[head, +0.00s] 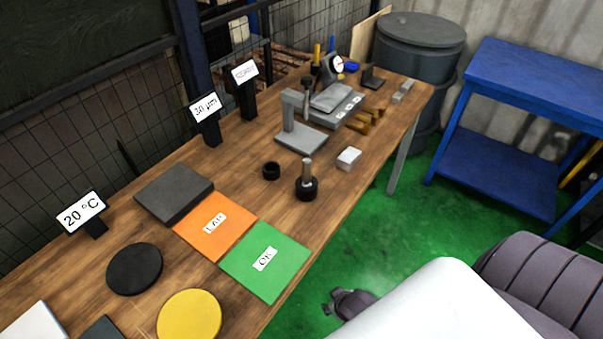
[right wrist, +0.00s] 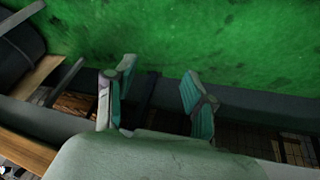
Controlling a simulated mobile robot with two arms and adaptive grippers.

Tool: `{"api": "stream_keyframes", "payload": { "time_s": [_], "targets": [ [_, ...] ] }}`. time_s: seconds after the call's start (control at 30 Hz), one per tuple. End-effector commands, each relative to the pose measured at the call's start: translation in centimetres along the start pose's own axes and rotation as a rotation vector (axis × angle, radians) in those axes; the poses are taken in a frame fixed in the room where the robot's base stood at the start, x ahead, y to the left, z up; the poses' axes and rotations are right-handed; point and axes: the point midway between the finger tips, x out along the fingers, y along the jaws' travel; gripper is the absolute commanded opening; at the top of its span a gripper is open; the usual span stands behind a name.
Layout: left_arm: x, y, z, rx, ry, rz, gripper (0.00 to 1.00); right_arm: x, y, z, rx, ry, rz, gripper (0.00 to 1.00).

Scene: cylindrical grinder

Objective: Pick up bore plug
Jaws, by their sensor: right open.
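The likely bore plug (head: 307,187) stands upright on the wooden bench, a dark round knurled body with a metal pin rising from it. A small black ring (head: 271,171) lies to its left, apart from it. My right gripper (right wrist: 157,75) shows in the right wrist view with its two teal-padded fingers spread and nothing between them. In the head view, a dark part of my right gripper (head: 350,304) shows over the green floor beyond the bench's front edge, clear of the plug. My left gripper is not in view.
Orange (head: 205,242) and green (head: 250,285) mats lie left of the plug. A grey gauge stand (head: 303,138) is behind it and a small white block (head: 349,158) to its right. A blue table (head: 535,85) and grey barrel (head: 412,65) stand beyond.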

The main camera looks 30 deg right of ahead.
Motion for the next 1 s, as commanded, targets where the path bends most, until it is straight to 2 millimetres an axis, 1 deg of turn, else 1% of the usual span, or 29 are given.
{"api": "stream_keyframes", "payload": {
  "time_s": [0.03,0.07,0.1,0.17,0.2,0.27,0.3,0.37,0.4,0.5,0.6,0.7,0.83,1.0],
  "targets": [
    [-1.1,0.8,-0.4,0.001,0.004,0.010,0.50,-3.4,1.6,-4.2,0.018,0.069,0.024,0.54],
    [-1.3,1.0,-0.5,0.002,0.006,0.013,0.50,-4.9,2.2,-6.1,0.033,0.100,0.034,0.54],
    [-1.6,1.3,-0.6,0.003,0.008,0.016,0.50,-6.8,3.0,-8.2,0.049,0.141,0.046,0.54],
    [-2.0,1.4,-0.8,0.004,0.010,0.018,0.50,-9.4,3.8,-10.9,0.070,0.193,0.058,0.54],
    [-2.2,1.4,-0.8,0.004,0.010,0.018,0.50,-11.1,4.2,-12.5,0.085,0.227,0.064,0.54],
    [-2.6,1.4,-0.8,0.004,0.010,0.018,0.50,-13.7,5.0,-14.9,0.103,0.287,0.075,0.54],
    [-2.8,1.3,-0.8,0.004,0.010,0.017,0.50,-15.2,5.8,-16.6,0.118,0.333,0.082,0.54],
    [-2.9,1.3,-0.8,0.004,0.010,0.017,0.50,-16.8,7.2,-19.1,0.142,0.418,0.090,0.54],
    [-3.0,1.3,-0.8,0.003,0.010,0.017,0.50,-17.5,8.3,-20.8,0.156,0.480,0.090,0.54],
    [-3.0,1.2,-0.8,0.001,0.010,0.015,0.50,-18.3,10.2,-23.9,0.181,0.603,0.072,0.54],
    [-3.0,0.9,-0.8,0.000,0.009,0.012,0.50,-18.9,11.4,-25.8,0.193,0.680,0.050,0.54],
    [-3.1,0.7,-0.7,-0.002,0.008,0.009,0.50,-19.0,12.0,-27.2,0.200,0.721,0.032,0.54],
    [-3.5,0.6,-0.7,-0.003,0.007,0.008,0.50,-17.7,12.3,-28.8,0.201,0.731,0.029,0.54],
    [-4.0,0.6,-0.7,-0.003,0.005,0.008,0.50,-15.1,12.6,-31.1,0.202,0.729,0.029,0.54]
  ]
}}
